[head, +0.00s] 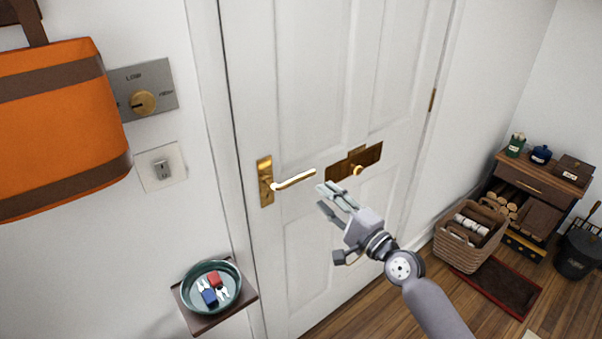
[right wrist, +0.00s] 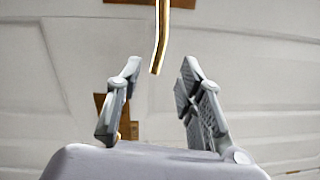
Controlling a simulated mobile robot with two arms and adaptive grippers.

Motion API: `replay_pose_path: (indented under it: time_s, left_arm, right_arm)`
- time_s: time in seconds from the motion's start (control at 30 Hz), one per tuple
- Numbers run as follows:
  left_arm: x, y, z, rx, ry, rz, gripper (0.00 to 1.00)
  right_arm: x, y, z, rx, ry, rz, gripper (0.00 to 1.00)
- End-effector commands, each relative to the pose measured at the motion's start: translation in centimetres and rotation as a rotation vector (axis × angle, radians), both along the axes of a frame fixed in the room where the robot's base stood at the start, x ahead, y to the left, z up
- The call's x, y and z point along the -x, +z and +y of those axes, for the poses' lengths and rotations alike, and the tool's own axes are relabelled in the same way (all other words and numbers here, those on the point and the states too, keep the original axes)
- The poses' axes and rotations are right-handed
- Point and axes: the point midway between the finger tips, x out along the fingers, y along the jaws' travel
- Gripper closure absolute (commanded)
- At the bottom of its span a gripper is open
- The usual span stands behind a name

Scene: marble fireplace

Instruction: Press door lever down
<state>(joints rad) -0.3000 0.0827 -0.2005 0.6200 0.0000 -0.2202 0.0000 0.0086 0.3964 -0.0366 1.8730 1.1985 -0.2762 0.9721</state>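The brass door lever (head: 294,179) sits on a brass plate (head: 265,181) on the left side of the white door (head: 330,90). It points right and slightly up in the head view. My right gripper (head: 328,199) is open, just right of and below the lever's free end. In the right wrist view the lever (right wrist: 160,40) comes down from the top, its tip between and beyond the two open fingers (right wrist: 155,95). I cannot tell any contact between fingers and lever. My left gripper is not in view.
A brass letter plate with a knob (head: 357,170) is on the door behind my gripper. A small shelf with a teal dish (head: 237,287) of keys is at lower left. An orange bag (head: 60,130) hangs at left. A basket (head: 470,235) stands on the floor at right.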

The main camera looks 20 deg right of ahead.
Motion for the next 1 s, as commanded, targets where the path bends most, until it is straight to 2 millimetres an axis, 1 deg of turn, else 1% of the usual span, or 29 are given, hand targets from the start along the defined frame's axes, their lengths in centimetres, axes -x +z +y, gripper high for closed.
replay_pose_path:
  time_s: [0.03, 0.2, 0.3, 0.43, 0.6, 0.9, 0.93, 1.0]
  left_arm:
    - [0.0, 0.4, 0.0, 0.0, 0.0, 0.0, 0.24]
    - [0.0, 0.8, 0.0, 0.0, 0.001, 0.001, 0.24]
    - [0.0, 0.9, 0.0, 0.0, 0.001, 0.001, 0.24]
    - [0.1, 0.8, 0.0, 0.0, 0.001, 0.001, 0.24]
    - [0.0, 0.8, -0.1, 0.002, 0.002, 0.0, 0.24]
    - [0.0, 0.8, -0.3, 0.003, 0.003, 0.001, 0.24]
    - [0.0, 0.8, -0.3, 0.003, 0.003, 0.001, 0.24]
    - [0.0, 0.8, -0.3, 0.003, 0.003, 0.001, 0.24]
  right_arm:
    - [-1.2, 0.4, 0.4, -0.001, 0.0, -0.002, 0.66]
    - [-4.5, 0.6, 1.7, -0.001, 0.001, -0.002, 0.66]
    - [-6.3, 0.6, 2.3, 0.001, 0.001, -0.001, 0.66]
    - [-8.0, 0.6, 3.0, 0.001, 0.001, -0.001, 0.66]
    - [-9.2, 0.7, 3.4, 0.001, 0.0, 0.001, 0.66]
    - [-9.4, 0.7, 3.5, 0.001, 0.0, 0.001, 0.66]
    - [-9.4, 0.7, 3.5, 0.001, 0.0, 0.001, 0.66]
    - [-9.4, 0.7, 3.5, 0.001, 0.0, 0.001, 0.71]
